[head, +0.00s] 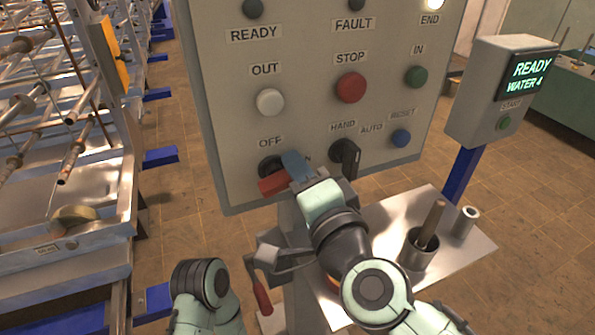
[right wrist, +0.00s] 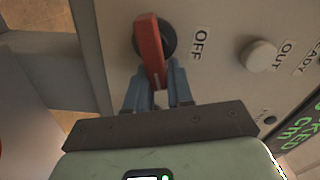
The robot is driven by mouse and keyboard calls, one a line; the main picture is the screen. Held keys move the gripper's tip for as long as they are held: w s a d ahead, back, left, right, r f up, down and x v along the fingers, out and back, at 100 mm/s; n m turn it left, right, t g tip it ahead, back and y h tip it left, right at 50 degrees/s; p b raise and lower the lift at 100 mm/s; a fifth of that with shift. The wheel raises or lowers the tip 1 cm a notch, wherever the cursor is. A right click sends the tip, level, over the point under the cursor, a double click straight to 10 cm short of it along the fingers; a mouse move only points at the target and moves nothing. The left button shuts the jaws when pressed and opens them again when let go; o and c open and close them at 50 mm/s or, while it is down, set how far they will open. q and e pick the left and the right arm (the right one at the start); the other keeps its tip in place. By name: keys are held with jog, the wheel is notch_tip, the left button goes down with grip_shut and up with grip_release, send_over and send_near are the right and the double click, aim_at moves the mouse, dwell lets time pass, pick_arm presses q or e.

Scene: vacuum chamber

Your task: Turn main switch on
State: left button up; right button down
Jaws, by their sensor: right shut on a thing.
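The main switch (head: 272,186) is a red handle on a round black base, low on the left of the grey control panel. It also shows in the right wrist view (right wrist: 149,45). The handle lies roughly level across the panel. The OFF label is above it; the label to its right is mostly hidden by my gripper, with only an N showing. My right gripper (head: 290,168) has its blue-grey fingers shut on the red handle; they also show in the right wrist view (right wrist: 159,84). My left gripper is out of view.
The panel (head: 310,110) also carries the red STOP button (head: 351,87), a black HAND/AUTO selector (head: 345,153) close to my right gripper, and the blue RESET button (head: 401,138). A metal shelf (head: 455,240) with a cup stands below. A display box (head: 500,90) reads READY WATER 4.

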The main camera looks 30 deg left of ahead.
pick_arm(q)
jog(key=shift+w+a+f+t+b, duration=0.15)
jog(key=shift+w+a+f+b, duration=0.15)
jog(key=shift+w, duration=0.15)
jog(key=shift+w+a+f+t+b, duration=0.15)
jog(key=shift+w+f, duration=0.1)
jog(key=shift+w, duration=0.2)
pick_arm(e)
jog(key=shift+f+m, duration=0.25)
jog(key=shift+m, duration=0.55)
jog(key=shift+f+m, duration=0.2)
jog(key=shift+m, duration=0.6)
jog(key=c, duration=1.1)
grip_release()
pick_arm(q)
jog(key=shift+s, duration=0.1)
pick_arm(e)
jog(key=shift+s+d, duration=0.25)
jog(key=shift+d, duration=0.15)
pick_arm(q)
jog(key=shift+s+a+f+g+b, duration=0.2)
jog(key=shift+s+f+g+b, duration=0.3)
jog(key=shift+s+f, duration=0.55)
pick_arm(e)
jog(key=v, duration=1.2)
jog(key=shift+s+d, duration=0.1)
jog(key=shift+s, duration=0.15)
